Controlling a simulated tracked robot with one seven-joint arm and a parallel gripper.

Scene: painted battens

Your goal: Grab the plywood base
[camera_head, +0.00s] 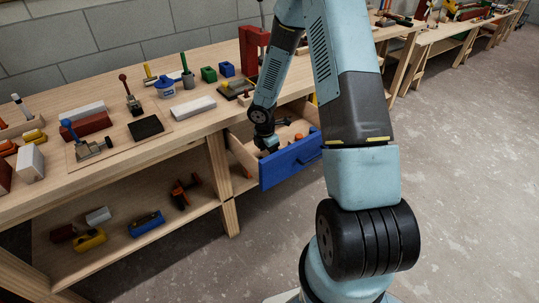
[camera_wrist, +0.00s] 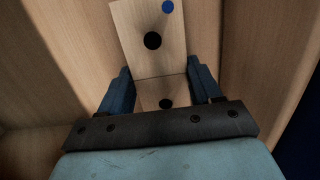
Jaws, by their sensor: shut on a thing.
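The plywood base (camera_wrist: 150,60) is a pale wood piece with dark round spots and one blue round spot, seen in the wrist view. My gripper (camera_wrist: 160,68) has its two blue fingers on either side of the base and is shut on it. The base reaches out beyond the fingertips, and a lower part shows between them. In the head view my gripper (camera_head: 268,143) is down inside the open drawer (camera_head: 290,160) with the blue front. I cannot make out the base in the head view; the gripper and drawer hide it.
Wooden drawer walls stand close around my gripper. Small orange things (camera_head: 298,137) lie in the drawer to its right. The workbench (camera_head: 190,120) above holds a red upright frame (camera_head: 252,48), blocks and tools. A lower shelf (camera_head: 130,245) holds several items. The floor at right is clear.

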